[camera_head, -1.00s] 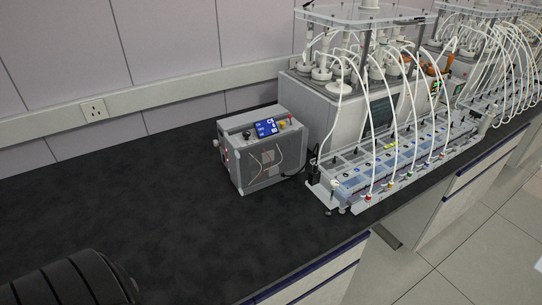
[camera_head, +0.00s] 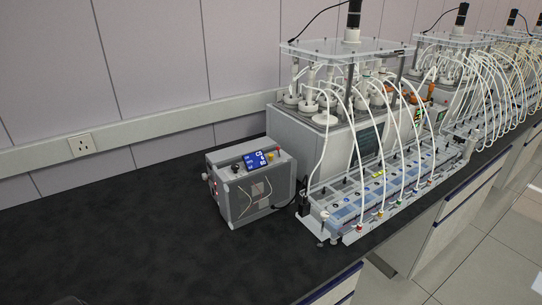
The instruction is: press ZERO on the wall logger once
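No wall logger or ZERO button can be made out on the wall in the head view. A grey box (camera_head: 250,187) with a small blue display (camera_head: 259,160) stands on the black bench, not on the wall. The characters on the display are too small to read surely. Neither of my grippers is in view.
A reactor unit (camera_head: 310,137) with white tubes and a clear top plate stands right of the box, with a long tray (camera_head: 345,219) in front. More such units extend right. A wall socket (camera_head: 82,144) is at left. The black bench (camera_head: 120,245) is clear at left.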

